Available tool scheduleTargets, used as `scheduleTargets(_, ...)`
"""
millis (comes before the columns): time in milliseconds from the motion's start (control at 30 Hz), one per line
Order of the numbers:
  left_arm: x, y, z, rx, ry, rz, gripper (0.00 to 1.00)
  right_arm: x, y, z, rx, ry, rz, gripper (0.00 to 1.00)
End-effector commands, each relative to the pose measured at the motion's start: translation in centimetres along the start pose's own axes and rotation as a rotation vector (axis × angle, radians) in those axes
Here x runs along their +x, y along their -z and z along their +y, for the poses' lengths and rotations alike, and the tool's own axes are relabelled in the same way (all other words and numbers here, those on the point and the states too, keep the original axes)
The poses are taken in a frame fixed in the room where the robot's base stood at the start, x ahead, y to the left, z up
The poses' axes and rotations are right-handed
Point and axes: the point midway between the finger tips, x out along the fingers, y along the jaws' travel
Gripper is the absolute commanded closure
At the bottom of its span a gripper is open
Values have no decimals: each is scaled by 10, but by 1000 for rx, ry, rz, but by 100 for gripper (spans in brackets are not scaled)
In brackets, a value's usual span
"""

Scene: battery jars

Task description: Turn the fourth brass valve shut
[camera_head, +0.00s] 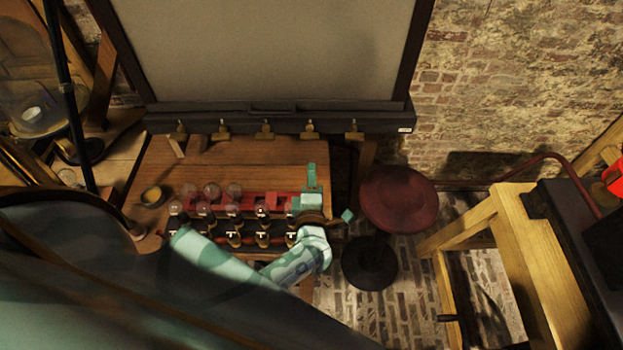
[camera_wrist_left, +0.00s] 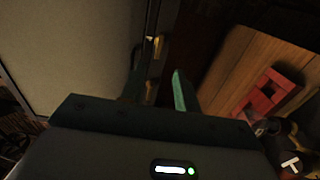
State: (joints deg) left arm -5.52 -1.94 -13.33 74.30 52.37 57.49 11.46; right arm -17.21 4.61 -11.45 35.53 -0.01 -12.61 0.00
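Several brass valves stand in a row along the dark rail (camera_head: 285,117) under the large framed panel. Counting from the left, the fourth brass valve (camera_head: 310,130) is right of the middle, above my left gripper. My left gripper (camera_head: 313,180) is over the bench's right end, its teal finger pointing up toward the rail, apart from the valve. In the left wrist view, the two fingers (camera_wrist_left: 157,90) are apart with nothing held between them. A brass valve (camera_wrist_left: 156,46) shows beyond them; I cannot tell which one it is. My right gripper is not in view.
Glass jars with dark tops (camera_head: 235,212) and red blocks (camera_head: 262,200) crowd the wooden bench (camera_head: 240,160) beside my left arm. A round red stool (camera_head: 398,198) stands to the right. A wooden frame (camera_head: 510,235) is farther right. The bench strip below the rail is mostly clear.

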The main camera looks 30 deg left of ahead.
Motion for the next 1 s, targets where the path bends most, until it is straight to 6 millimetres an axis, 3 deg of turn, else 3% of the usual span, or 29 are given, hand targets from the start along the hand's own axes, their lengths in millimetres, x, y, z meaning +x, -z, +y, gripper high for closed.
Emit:
scheduleTargets(100, -22, 0, 0, 0, 2, 0, 68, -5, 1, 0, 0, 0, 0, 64)
scheduleTargets(267, -37, 0, 0, 1, 1, 0, 68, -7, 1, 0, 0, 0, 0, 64)
scheduleTargets(867, -39, -1, -1, 8, 1, -5, 68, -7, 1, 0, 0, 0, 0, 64)
scheduleTargets(1000, -44, -28, -9, 168, 3, -155, 68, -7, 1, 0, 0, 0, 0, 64)
